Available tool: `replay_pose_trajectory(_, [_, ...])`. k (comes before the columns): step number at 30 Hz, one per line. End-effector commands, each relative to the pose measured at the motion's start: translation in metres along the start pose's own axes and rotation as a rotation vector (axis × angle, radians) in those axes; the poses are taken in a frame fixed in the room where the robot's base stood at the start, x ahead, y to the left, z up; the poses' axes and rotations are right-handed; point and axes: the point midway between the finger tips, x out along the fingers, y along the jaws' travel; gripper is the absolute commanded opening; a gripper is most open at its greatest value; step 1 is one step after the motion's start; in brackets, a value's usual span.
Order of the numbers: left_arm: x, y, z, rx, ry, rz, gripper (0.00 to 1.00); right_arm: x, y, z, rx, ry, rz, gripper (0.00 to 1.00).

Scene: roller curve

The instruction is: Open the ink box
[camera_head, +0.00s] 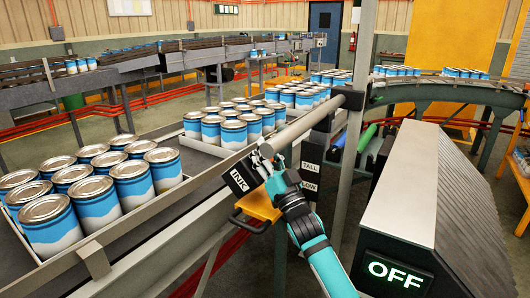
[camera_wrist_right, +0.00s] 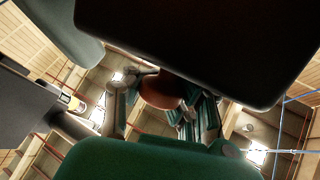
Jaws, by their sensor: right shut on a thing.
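The ink box (camera_head: 240,180) is a small black box with a white INK label, beside the conveyor's rail near the middle of the head view. My right gripper (camera_head: 264,160) is at the box's upper right edge, shut on a part of it. The fingers cover that part, so I cannot tell whether the lid is raised. In the right wrist view large dark and green shapes fill the top and bottom and hide the grasp. My left gripper is not in view.
A conveyor (camera_head: 205,185) with trays of blue-and-white cans (camera_head: 132,190) runs along the left. A grey post (camera_head: 352,140) stands right of my gripper. A grey machine housing (camera_head: 405,190) with an OFF sign (camera_head: 397,272) is at the right. A yellow piece (camera_head: 258,207) sits just below the box.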

Motion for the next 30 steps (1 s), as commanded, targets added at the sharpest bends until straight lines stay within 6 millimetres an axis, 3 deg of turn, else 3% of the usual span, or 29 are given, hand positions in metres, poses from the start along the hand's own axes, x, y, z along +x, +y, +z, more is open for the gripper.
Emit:
replay_pose_trajectory(1, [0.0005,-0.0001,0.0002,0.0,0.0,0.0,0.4,-0.0029,-0.0065,0.0105,0.006,-0.016,-0.007,0.0])
replay_pose_trajectory(4, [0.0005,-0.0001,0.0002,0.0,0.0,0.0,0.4,-0.003,-0.0064,0.0106,0.006,-0.017,-0.007,0.0])
replay_pose_trajectory(6, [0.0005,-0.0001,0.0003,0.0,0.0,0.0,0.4,-0.003,-0.0063,0.0108,0.006,-0.017,-0.007,0.14])
replay_pose_trajectory(15, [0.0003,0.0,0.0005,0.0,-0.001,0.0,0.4,-0.0026,-0.0053,0.0092,0.005,-0.016,-0.006,0.53])
replay_pose_trajectory(30, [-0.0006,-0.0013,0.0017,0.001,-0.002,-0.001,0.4,-0.0009,-0.0034,0.0045,0.001,-0.01,-0.005,0.54])
